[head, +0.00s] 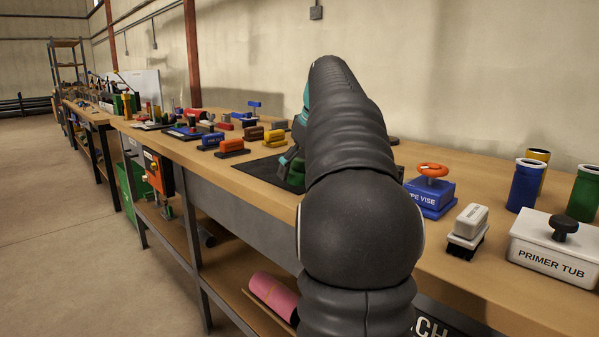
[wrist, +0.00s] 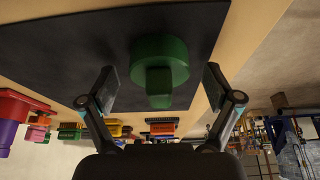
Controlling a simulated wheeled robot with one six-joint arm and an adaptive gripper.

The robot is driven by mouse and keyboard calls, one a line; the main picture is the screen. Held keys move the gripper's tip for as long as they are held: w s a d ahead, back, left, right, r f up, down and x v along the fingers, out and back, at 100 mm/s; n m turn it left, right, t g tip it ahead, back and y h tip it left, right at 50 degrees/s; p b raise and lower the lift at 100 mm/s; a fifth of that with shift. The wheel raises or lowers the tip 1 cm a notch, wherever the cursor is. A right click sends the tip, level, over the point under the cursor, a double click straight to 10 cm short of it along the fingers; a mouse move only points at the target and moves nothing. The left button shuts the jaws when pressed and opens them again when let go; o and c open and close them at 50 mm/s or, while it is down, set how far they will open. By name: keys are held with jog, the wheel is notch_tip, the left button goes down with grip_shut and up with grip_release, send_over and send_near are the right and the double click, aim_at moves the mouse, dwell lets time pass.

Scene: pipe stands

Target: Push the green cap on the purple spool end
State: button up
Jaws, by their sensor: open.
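The green cap (wrist: 160,60) sits on a black mat (wrist: 60,50) in the wrist view, with a raised green grip facing my camera. My gripper (wrist: 160,76) is open, one finger on each side of the cap's grip, with gaps visible on both sides. In the head view the green cap (head: 296,173) shows partly behind my arm, beside my gripper (head: 289,157). A purple part (wrist: 7,136) shows at the left edge of the wrist view, against a red piece. I cannot tell whether it is the spool end. No purple spool is clear in the head view.
A blue pipe vise (head: 430,195), a brush (head: 467,225) and a white primer tub (head: 556,250) stand on the bench right of my arm. Blue and green cylinders stand behind the tub. Several coloured blocks (head: 232,146) stand left of the mat. My arm hides the bench's middle.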

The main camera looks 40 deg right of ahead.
aim_at(299, 159)
jog(key=shift+f, duration=0.1)
jog(key=c, duration=1)
jog(key=shift+w+r+p, duration=0.1)
jog(key=shift+r+p, duration=0.5)
jog(key=shift+r, duration=4.4)
